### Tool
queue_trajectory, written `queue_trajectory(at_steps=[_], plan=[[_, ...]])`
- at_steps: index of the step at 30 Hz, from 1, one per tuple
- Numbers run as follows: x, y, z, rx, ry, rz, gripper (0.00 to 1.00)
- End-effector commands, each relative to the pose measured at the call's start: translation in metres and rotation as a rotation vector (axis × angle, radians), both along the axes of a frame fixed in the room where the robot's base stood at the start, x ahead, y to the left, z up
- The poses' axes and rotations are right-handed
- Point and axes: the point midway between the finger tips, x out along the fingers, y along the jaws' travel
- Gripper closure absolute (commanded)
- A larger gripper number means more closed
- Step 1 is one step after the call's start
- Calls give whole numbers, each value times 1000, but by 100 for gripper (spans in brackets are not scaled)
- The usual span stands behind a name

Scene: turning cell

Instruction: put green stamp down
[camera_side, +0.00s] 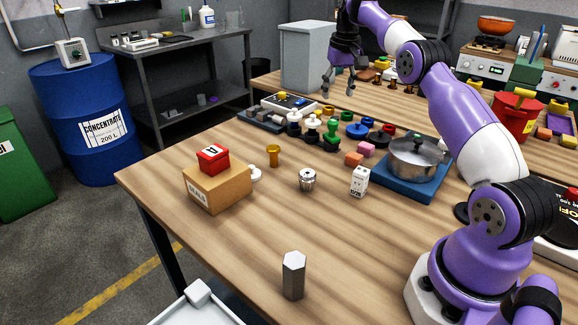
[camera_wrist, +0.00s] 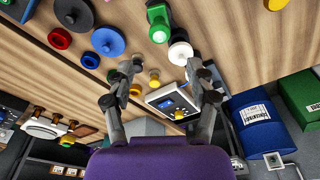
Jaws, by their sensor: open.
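The green stamp (camera_side: 331,131) stands on the wooden table among several other stamp-like pieces, toward the back of the table. In the wrist view the green stamp (camera_wrist: 158,22) shows at the top, beyond my fingertips and apart from them. My gripper (camera_side: 338,88) hangs in the air above the back part of the table, clear of the stamp. In the wrist view my gripper (camera_wrist: 162,76) has its two fingers spread wide with nothing held between them.
A white stamp (camera_wrist: 180,52) stands close to the green one. A device with a display (camera_wrist: 171,102) lies beyond the fingers. A pot (camera_side: 414,158) on a blue base, a cardboard box (camera_side: 217,187) and a hex bar (camera_side: 293,275) stand on the table. The front middle is largely clear.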

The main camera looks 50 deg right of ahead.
Motion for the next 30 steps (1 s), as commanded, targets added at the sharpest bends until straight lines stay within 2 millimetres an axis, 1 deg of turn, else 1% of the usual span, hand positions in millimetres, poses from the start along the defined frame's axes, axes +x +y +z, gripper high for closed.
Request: queue_trajectory(at_steps=[5, 8, 11, 14, 15, 17, 18, 20, 21, 23, 24, 25, 27, 30], plan=[[-1, 1, 12, -2, -1, 1, 36], [0, 11, 23, -10, -12, 21, 36], [2, 37, 46, -25, -38, 71, 36], [-3, 77, 71, -44, -79, 144, 36], [-9, 95, 80, -53, -97, 177, 36], [-22, 121, 90, -64, -127, 224, 36], [-32, 138, 94, -71, -147, 255, 36], [-50, 163, 97, -79, -176, 303, 36], [-64, 178, 96, -85, -196, 334, 36], [-87, 199, 92, -92, -227, 381, 36], [-102, 211, 86, -95, -245, 410, 36], [-113, 220, 81, -99, -260, 432, 36], [-137, 235, 67, -103, -290, 478, 36], [-164, 250, 46, -107, -324, 529, 36]])
